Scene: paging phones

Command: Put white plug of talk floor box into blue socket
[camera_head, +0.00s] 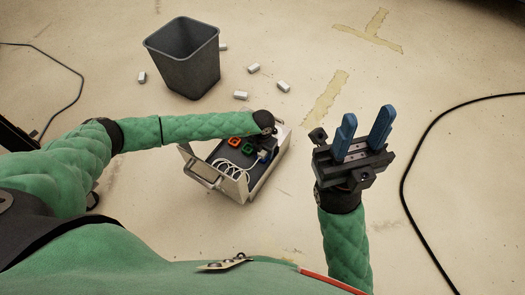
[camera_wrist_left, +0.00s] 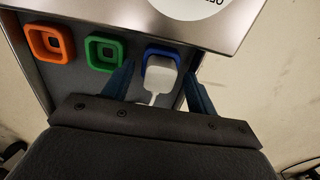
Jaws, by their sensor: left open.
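The talk floor box (camera_head: 266,172) stands on the floor with its lid open, and white cord lies coiled in it. Its panel has an orange socket (camera_wrist_left: 50,43), a green socket (camera_wrist_left: 104,50) and a blue socket (camera_wrist_left: 150,52). The white plug (camera_wrist_left: 160,74) sits at the blue socket, with blue rim showing around it; how deep it sits I cannot tell. My left gripper (camera_wrist_left: 158,84) is open, its blue fingers on either side of the plug. My right gripper (camera_head: 367,114) is open and empty, raised to the right of the box.
A dark grey bin (camera_head: 184,65) stands behind the box. Several small white blocks (camera_head: 283,86) lie scattered on the floor around it. A black cable (camera_head: 407,165) curves across the floor at the right, and another lies at the far left. The floor beside the box is clear.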

